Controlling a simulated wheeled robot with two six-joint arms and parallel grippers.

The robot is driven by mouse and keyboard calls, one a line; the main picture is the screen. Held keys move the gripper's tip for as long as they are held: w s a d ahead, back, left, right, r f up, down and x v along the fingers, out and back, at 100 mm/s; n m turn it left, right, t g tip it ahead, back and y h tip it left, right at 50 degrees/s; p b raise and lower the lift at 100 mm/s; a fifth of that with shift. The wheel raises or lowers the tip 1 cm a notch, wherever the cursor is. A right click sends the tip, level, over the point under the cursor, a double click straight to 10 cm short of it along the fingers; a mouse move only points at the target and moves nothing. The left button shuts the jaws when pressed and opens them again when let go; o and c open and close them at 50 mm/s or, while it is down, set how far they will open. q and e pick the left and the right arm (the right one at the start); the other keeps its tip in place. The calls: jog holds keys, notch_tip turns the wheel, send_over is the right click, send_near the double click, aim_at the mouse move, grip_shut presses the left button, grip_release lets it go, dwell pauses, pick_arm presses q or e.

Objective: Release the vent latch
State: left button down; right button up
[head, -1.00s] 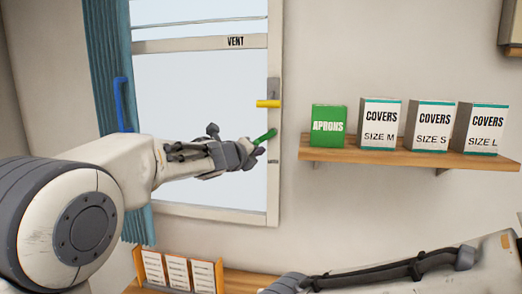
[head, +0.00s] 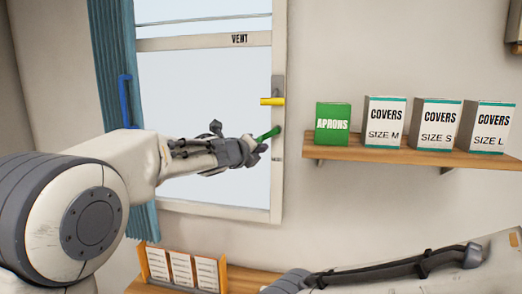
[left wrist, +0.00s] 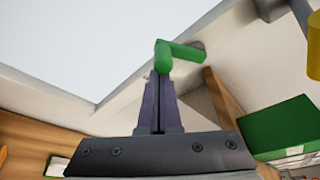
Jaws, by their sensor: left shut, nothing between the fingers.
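The window (head: 205,110) carries the word VENT on its upper rail. On its right frame sit a yellow handle (head: 272,101) on a grey plate and, lower, a green handle (head: 268,133). Which one is the vent latch I cannot tell; a small label below the green one is unreadable. My left gripper (head: 262,148) is shut and empty, just below the green handle. In the left wrist view, its closed fingers (left wrist: 159,85) point at the free end of the bent green handle (left wrist: 178,51); whether they touch is unclear. My right gripper is out of view.
A wooden shelf (head: 400,154) right of the window holds a green APRONS box (head: 332,125) and white COVERS boxes (head: 384,123). A blue curtain (head: 108,65) with a blue handle (head: 125,100) is at left. A card rack (head: 182,268) stands below the window.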

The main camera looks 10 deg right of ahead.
pick_arm(q)
notch_tip(320, 180, down, 4)
jog(key=d+b, duration=0.3)
jog(key=b, duration=0.1)
jog(key=r+v, duration=0.1)
jog(key=v, duration=1)
jog(key=shift+d, duration=0.2)
jog(key=shift+s, duration=0.1)
jog(key=s+a+f+n+g+y+b, duration=0.25)
jog(key=s+f+n, duration=0.35)
jog(key=f+n, duration=0.3)
jog(key=s+a+f+n+g+y+b, duration=0.1)
jog(key=s+a+f+n+g+y, duration=0.2)
jog(key=s+f+n, duration=0.6)
jog(key=s+a+f+n+g+y+b, duration=0.1)
jog(key=s+a+f+n+g, duration=0.2)
jog(key=s+f, duration=0.5)
jog(key=s+a+f+n+g+y+b, duration=0.1)
jog(key=s+a+f+n+g, duration=0.2)
jog(key=s+f, duration=0.6)
jog(key=s+g, duration=0.1)
jog(key=s, duration=0.4)
jog(key=shift+n, duration=0.4)
